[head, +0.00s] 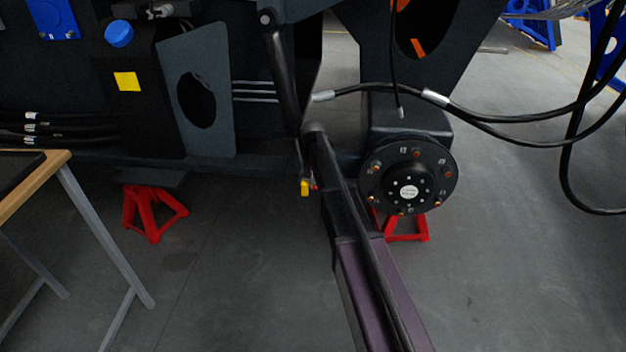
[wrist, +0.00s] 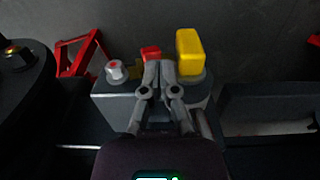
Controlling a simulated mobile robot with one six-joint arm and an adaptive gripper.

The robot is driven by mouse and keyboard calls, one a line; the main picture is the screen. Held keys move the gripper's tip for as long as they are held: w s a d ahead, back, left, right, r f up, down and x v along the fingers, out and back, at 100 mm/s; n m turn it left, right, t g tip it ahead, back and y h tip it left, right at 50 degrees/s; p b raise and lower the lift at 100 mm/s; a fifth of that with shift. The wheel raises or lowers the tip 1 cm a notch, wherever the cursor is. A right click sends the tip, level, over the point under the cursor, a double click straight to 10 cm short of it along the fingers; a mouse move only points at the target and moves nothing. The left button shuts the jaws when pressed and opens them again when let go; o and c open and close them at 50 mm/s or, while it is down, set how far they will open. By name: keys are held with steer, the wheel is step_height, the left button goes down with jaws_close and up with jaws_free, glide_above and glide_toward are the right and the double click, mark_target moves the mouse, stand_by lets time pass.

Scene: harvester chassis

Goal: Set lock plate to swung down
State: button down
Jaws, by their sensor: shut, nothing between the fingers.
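My gripper (wrist: 160,74) is shut and empty in the wrist view, with its fingertips over a small grey block (wrist: 113,104). A yellow piece (wrist: 188,52) stands up from the block just right of the fingertips. A small red piece (wrist: 151,52) shows just behind the fingertips, partly covered by them. I cannot tell which part is the lock plate, or whether the fingers touch one. In the head view the yellow piece (head: 305,188) hangs low below the chassis; my gripper cannot be made out there.
A black wheel hub (head: 408,175) is right of the yellow piece in the head view. Red jack stands (head: 152,212) are under the dark chassis (head: 75,85). Black hoses (head: 500,145) cross the right side. A table (head: 60,165) is at the left. The floor between is clear.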

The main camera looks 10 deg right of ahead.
mark_target(314, 187)
steer(key=shift+f+b, duration=0.75)
steer(key=shift+f, duration=0.1)
steer(key=shift+s+d+r+p, duration=0.1)
steer(key=shift+d+r+p, duration=0.05)
steer(key=shift+r+p, duration=0.45)
steer(key=shift+d+r+p, duration=0.15)
steer(key=shift+r+p, duration=0.4)
step_height(314, 187, up, 14)
steer(key=f+p, duration=0.1)
steer(key=p, duration=1.3)
steer(key=s+f+n+b, duration=0.1)
steer(key=s+f+b, duration=0.3)
steer(key=s, duration=0.6)
steer(key=s+f+n+b, duration=0.1)
steer(key=s+f+b, duration=0.3)
steer(key=s, duration=0.6)
steer(key=s+f+n+b, duration=0.1)
steer(key=s+f+b, duration=0.4)
steer(key=s, duration=0.5)
steer(key=shift+a+n+b, duration=0.15)
steer(key=shift+n+b, duration=0.15)
steer(key=shift+b, duration=0.3)
steer(key=shift+f, duration=0.1)
